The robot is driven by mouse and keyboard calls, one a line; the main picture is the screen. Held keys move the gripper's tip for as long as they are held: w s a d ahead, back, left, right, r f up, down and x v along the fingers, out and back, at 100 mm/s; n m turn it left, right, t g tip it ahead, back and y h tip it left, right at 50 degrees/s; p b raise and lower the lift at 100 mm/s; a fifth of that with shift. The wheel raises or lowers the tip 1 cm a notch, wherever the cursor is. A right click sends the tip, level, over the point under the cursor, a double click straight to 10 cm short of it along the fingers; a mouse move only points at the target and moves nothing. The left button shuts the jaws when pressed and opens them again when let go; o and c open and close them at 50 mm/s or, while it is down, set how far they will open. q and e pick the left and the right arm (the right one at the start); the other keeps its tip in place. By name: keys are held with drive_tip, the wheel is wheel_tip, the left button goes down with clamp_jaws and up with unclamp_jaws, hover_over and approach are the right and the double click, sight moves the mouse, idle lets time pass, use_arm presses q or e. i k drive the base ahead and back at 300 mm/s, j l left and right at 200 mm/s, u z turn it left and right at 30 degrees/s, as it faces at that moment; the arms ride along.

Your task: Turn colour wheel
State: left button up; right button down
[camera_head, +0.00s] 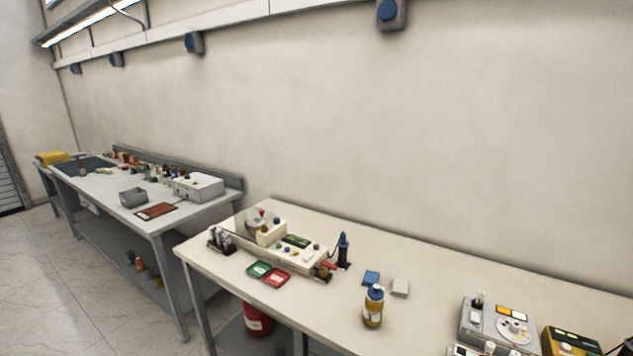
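A grey device (488,330) stands at the lower right of the bench, with a round white dial or disc (513,328) on its top face. An orange and a yellow label sit behind the disc. A cream instrument (300,258) stands farther left on the same bench and carries a pale, see-through round disc (256,216) at its left end. I cannot tell for sure which of these discs is the colour wheel. Neither of my grippers shows in this view.
The near bench (440,285) holds a yellow bottle with a blue cap (373,307), a green tray (259,270), a red tray (276,280), a blue pad (371,278) and a yellow device (568,343). A second bench (185,215) with several bottles stands left. Floor at left is clear.

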sight(514, 331)
drive_tip(key=z, duration=1.5)
drive_tip(key=j+z, duration=0.25)
drive_tip(key=z, duration=0.15)
drive_tip(key=j+z, duration=0.6)
drive_tip(key=z, duration=0.2)
